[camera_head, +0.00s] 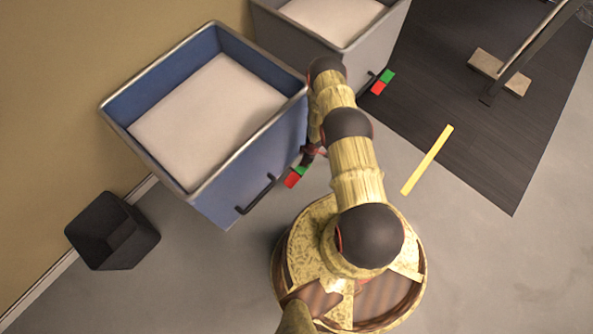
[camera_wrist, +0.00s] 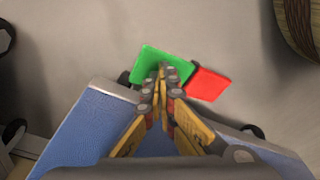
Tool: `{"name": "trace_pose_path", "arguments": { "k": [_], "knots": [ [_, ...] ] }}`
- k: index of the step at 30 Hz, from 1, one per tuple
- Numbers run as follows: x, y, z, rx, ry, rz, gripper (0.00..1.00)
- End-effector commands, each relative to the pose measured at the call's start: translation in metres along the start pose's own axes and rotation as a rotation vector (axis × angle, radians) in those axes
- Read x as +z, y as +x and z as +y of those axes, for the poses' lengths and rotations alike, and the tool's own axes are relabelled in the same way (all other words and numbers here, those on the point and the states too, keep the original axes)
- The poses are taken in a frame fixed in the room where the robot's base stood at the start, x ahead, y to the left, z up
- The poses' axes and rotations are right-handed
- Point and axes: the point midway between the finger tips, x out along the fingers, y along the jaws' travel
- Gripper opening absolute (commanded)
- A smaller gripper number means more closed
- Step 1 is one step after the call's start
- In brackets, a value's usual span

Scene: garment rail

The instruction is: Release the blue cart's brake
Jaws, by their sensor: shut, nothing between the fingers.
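The blue cart (camera_head: 265,150) stands left of my arm, filled with something pale. Its brake pedal, a red and green pair of pads (camera_head: 292,181), sits low at its front side near the black handle. In the wrist view the green pad (camera_wrist: 149,62) is left and the red pad (camera_wrist: 208,84) right. In the head view my gripper (camera_head: 310,153) is small, partly hidden by my arm, just above the pedal.
A grey cart (camera_head: 372,50) with its own red and green pedal (camera_head: 382,82) stands behind. A black bin (camera_head: 112,232) is at lower left by the wall. A yellow floor strip (camera_head: 427,160) and a dark mat (camera_head: 480,130) with a rail foot lie right.

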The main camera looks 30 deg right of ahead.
Motion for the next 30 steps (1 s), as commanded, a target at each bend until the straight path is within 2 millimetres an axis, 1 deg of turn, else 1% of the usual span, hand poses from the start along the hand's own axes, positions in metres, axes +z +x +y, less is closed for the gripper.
{"name": "trace_pose_path", "arguments": {
  "k": [30],
  "knots": [
    [0.002,0.014,-0.001,-0.001,0.0,0.0,0.0]
  ]
}}
